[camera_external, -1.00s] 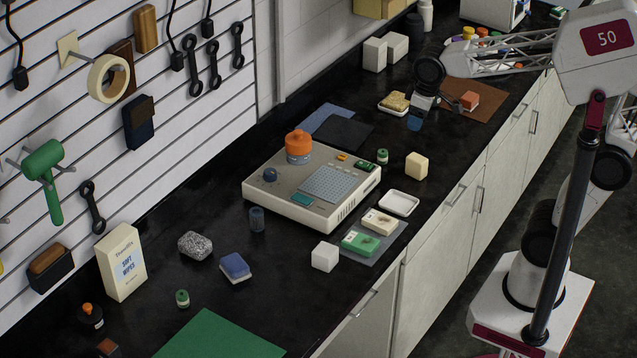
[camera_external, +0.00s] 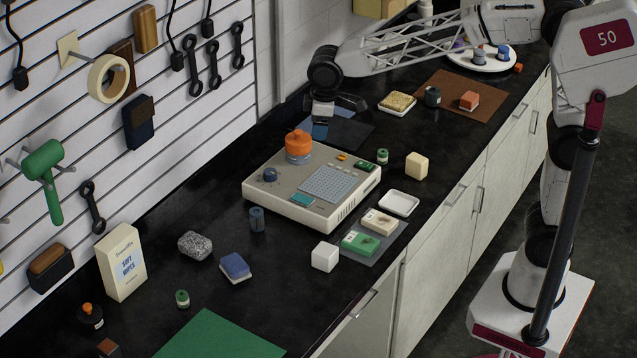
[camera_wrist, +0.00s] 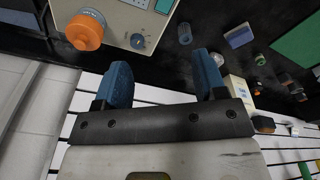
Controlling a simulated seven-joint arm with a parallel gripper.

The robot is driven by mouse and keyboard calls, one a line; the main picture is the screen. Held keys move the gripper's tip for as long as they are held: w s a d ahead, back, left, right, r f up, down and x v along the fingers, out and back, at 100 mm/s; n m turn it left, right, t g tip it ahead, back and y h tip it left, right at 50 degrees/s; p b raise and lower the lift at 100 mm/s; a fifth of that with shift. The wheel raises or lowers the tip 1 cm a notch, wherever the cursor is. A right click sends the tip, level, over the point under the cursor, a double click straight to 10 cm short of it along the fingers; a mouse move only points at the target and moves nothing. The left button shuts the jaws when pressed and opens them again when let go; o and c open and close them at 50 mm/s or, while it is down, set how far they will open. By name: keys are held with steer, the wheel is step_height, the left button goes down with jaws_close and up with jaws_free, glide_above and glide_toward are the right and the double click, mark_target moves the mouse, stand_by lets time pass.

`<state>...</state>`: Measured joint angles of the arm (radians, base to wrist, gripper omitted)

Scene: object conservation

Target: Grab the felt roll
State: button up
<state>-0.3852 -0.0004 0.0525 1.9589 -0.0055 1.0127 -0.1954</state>
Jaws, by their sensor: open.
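A small upright dark blue-grey cylinder, which looks like the felt roll (camera_external: 257,219), stands on the black counter left of the beige device. It also shows in the wrist view, as a dark cylinder (camera_wrist: 184,34) beyond the fingertips. My gripper (camera_external: 321,128) hangs behind the device, above the blue and dark sheets, away from the roll. In the wrist view its two blue fingers are spread wide with nothing between them (camera_wrist: 164,82).
The beige device (camera_external: 310,185) with an orange-capped jar (camera_external: 298,147) stands between my gripper and the front counter area. A speckled stone (camera_external: 195,245) and a blue sponge (camera_external: 236,267) lie near the roll. A slatted wall (camera_external: 150,165) bounds the back.

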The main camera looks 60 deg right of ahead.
steer(key=w+a+f+n, duration=0.25)
steer(key=w+a, duration=0.35)
steer(key=a, duration=0.5)
steer(key=n+g, duration=0.1)
steer(key=n, duration=0.4)
glide_above(178, 297)
steer(key=d, duration=0.1)
step_height(178, 297, down, 17)
steer(key=shift+w+f, duration=0.1)
steer(key=shift+f, duration=0.1)
steer(key=shift+a+f, duration=0.3)
steer(key=shift+a, duration=0.25)
steer(key=shift+f, duration=1.25)
steer(key=shift+f, duration=0.1)
steer(key=shift+f, duration=2.55)
